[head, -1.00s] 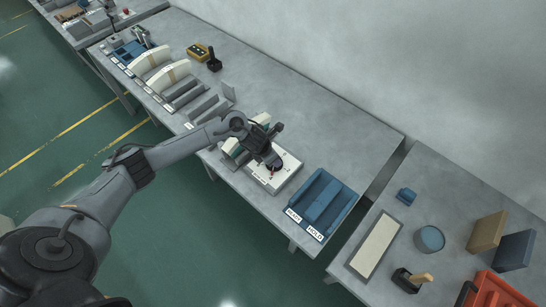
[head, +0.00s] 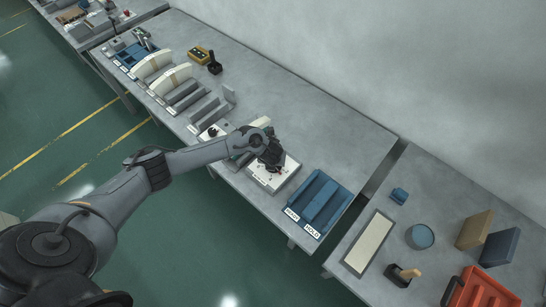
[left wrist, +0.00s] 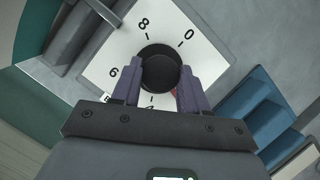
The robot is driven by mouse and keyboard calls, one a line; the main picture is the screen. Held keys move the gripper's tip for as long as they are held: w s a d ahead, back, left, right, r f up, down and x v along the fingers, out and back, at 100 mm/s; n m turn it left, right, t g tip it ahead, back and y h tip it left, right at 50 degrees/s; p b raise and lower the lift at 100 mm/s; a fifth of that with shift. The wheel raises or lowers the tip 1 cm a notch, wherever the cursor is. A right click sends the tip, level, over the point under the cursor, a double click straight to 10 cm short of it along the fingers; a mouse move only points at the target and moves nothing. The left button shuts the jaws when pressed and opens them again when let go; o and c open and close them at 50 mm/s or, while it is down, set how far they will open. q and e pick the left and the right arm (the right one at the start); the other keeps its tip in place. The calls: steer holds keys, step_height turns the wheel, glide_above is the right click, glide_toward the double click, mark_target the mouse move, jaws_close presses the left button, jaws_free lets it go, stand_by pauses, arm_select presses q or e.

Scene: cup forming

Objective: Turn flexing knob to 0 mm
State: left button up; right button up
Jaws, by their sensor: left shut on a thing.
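The flexing knob (left wrist: 160,68) is a round black knob on a white dial plate (left wrist: 115,52) marked 0, 8, 6 and a partly covered 4. My left gripper (left wrist: 160,84) has its two fingers on either side of the knob and is shut on it. A small red bit shows beside the right-hand finger; I cannot tell the exact setting. In the head view the white dial box (head: 289,172) stands near the table's front edge. My left gripper (head: 272,166) is over it and hides the knob. My right gripper is not in view.
Grey blocks (head: 203,110) and cream curved pieces (head: 170,78) stand to the left. The table behind the box is clear. A gap separates the right-hand table (head: 458,197).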

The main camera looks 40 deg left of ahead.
arm_select(q)
steer(key=n+g+p, duration=0.1)
steer(key=n, duration=0.2)
steer(key=n+y+p, duration=0.1)
steer(key=n+p, duration=0.1)
steer(key=shift+w+d+r+n+g, duration=0.15)
steer(key=shift+d+n+g, duration=0.05)
steer(key=shift+n+g, duration=0.2)
steer(key=n+g+p, duration=0.1)
steer(key=n, duration=0.1)
steer(key=shift+n+y, duration=0.3)
steer(key=shift+y, duration=0.1)
steer(key=shift+n+g+p, duration=0.3)
steer(key=shift+n, duration=0.6)
steer(key=shift+w+n+g, duration=0.1)
steer(key=shift+n+g, duration=0.2)
steer(key=shift+n, duration=0.6)
steer(key=n, duration=0.1)
steer(key=n+g, duration=0.1)
steer(key=shift+w+f+n+b, duration=0.1)
steer(key=shift+f+n+b, duration=0.1)
steer(key=shift+n+b, duration=0.15)
steer(key=n+g+b, duration=0.1)
steer(key=n, duration=0.1)
steer(key=n+g+h+b, duration=0.1)
steer(key=n, duration=0.2)
steer(key=shift+w+a+n, duration=0.1)
steer(key=shift+n, duration=0.25)
